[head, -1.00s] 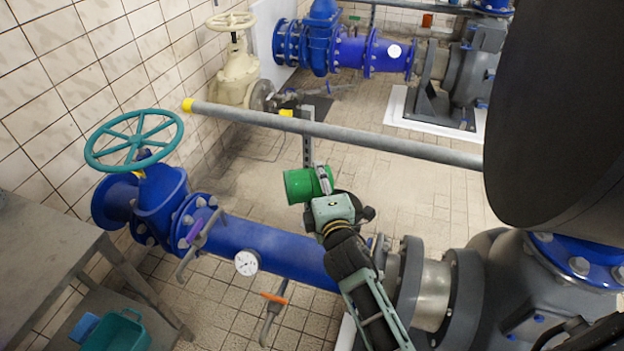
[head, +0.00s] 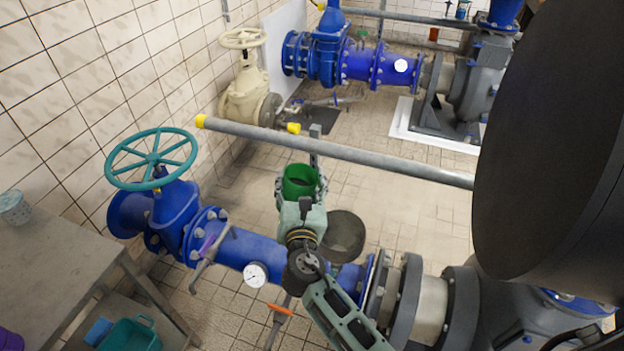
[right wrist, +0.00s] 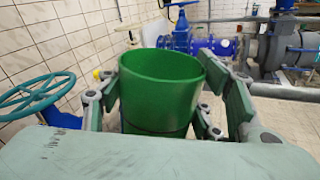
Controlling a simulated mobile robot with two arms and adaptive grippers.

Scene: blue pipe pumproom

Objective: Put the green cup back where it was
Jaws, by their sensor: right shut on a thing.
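The green cup (head: 299,183) is held upright, its open mouth facing up, above the blue pipe in the head view. My right gripper (head: 301,190) is shut on it, with fingers on both sides of the cup. In the right wrist view the green cup (right wrist: 160,90) fills the middle, between the two fingers of my right gripper (right wrist: 165,100). Its inside looks empty as far as I can see; its base is hidden. My left gripper is not in view.
A grey rail (head: 340,151) crosses just behind the cup. A teal handwheel (head: 151,158) stands to the left. A grey table (head: 60,265) is at lower left, with a light cup-like container (head: 15,208) on it. A dark round bucket (head: 343,236) is right of my gripper.

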